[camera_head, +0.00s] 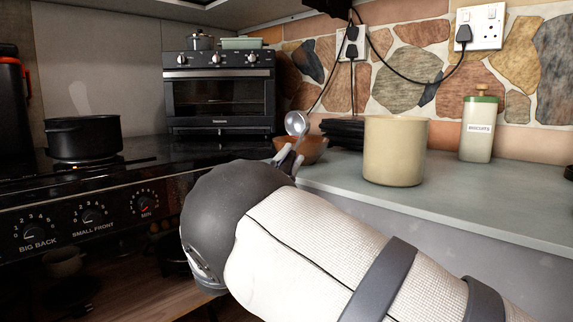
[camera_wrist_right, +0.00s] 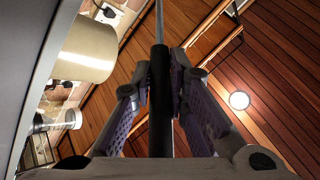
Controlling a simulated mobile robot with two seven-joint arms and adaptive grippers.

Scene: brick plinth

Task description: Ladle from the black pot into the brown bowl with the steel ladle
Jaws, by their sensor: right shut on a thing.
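The black pot (camera_head: 84,139) stands on the stove at the left in the head view; its inside is hidden. The brown bowl (camera_head: 315,151) is on the counter near the stove's right edge, partly hidden behind my right gripper (camera_head: 287,161). The right gripper is shut on the steel ladle (camera_head: 297,124), whose round head is raised in front of the bowl in the picture. In the right wrist view the ladle's black handle (camera_wrist_right: 160,105) stands between the fingers (camera_wrist_right: 160,75), with the thin steel shaft beyond it. My left gripper is out of view.
Dark stacked plates (camera_head: 343,132) lie behind. A small oven (camera_head: 220,95) stands behind the stove. The front right counter is clear.

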